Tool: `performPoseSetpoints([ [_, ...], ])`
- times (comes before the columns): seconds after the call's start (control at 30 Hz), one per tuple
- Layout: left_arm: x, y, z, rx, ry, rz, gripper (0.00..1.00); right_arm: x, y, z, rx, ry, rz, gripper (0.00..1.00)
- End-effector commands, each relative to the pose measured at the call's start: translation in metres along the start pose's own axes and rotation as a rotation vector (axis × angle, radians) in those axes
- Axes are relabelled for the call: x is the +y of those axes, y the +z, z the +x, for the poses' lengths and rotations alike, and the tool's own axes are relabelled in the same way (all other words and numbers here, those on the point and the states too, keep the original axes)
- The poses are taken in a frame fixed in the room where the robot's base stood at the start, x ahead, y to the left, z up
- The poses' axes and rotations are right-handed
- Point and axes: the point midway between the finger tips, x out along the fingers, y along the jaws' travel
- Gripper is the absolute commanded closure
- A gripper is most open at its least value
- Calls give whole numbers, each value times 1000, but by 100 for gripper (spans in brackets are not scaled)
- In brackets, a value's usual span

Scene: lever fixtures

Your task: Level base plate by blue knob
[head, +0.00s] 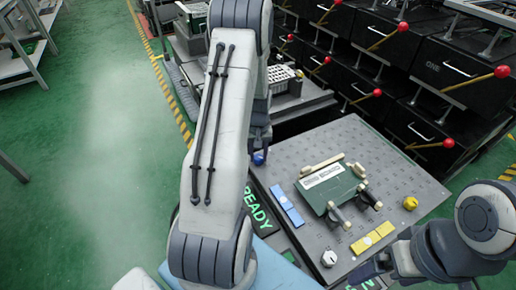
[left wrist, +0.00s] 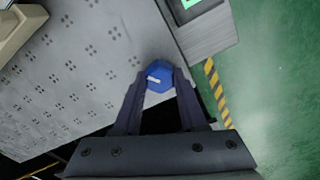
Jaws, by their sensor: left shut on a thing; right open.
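The grey base plate (head: 390,160) with rows of small holes lies at the lower right of the head view. It also fills much of the left wrist view (left wrist: 75,85). The blue knob (left wrist: 158,72) sits at a plate corner and shows small in the head view (head: 258,159). My left gripper (left wrist: 160,82) is shut on the blue knob, one finger on each side. In the head view my left arm hides most of it. My right gripper (head: 375,268) is open and empty near the plate's front right. Whether the plate is level cannot be told.
Black drawers with red-ball levers (head: 430,70) stand behind.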

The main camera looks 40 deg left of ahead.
Motion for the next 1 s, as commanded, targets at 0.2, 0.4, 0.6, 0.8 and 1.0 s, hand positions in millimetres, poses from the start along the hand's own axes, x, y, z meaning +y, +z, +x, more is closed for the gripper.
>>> performPoseSetpoints([
  [0.2,1,0,-5,-1,0,-204,100,-2,-1,-26,0,0,0,0],
  [0.4,1,0,-4,-1,1,-394,100,-3,-2,-42,0,0,0,0],
  [0.6,1,0,-4,0,1,-584,100,-4,-3,-56,0,0,0,0],
  [0.8,2,-1,-3,1,2,-766,100,-5,-4,-68,0,0,0,0],
  [1.0,2,-1,-3,1,2,-921,100,-6,-4,-77,0,0,0,0],
])
